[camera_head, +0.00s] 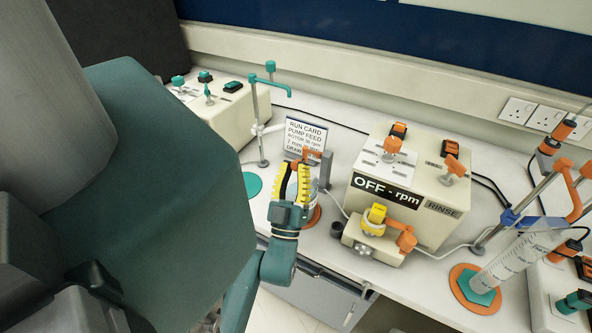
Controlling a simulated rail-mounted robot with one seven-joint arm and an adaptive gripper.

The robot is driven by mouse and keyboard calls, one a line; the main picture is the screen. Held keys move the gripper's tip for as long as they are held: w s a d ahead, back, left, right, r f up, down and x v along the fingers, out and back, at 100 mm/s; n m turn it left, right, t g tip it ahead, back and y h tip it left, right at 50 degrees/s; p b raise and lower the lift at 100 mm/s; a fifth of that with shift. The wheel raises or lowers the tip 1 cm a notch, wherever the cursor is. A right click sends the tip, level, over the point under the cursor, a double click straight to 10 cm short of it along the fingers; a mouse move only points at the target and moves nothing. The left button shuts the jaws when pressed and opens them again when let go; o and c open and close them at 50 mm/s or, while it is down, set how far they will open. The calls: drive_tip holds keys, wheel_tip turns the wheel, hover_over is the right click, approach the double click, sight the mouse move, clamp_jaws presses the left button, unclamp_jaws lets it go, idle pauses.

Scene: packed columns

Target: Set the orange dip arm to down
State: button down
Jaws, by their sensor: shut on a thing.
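My gripper (294,168) has yellow ribbed fingers and is at the middle of the bench, in front of the run card. It is closed on an orange part (312,154) at its fingertips, which looks like the orange dip arm beside a short grey post (325,171). The fingers hide most of this part, so I cannot tell its exact angle. An orange disc (314,217) lies below, partly hidden by the gripper. Another orange arm (571,190) hangs from a post at the far right.
A teal arm on a stand (262,122) rises behind left. The run card (304,136) stands just behind my gripper. A cream pump box (408,205) reading "OFF - rpm" is close on the right.

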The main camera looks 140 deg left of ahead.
drive_tip(key=shift+f, duration=0.1)
drive_tip(key=c, duration=0.9)
unclamp_jaws()
drive_tip(key=shift+s, duration=0.1)
drive_tip(key=v, duration=1.2)
drive_tip(key=shift+a, duration=0.1)
